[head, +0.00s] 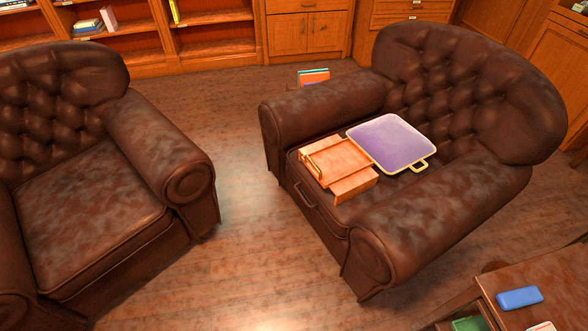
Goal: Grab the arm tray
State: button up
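A wooden piece that looks like the arm tray (338,157) lies on the seat of the right armchair (440,190). It has a flat orange-brown top, a thin brass-coloured handle along its left side, and a lower flap at the front. A purple tray (388,142) with a gold rim and a gold loop handle lies right behind it on the same seat. The two trays look close together or overlapping; I cannot tell if they touch. My gripper is not in view.
A second brown armchair (95,195) stands at left, with open wooden floor (250,240) between the chairs. A desk corner (545,285) with a blue item (519,298) is at lower right. Books (313,77) stand behind the right chair. Bookshelves (140,45) line the back.

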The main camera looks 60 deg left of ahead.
aim_at(338, 164)
jog(key=u, duration=0.9)
jog(key=k, duration=0.25)
jog(key=u, duration=3.25)
jog(key=i, duration=2.1)
jog(key=z, duration=3.35)
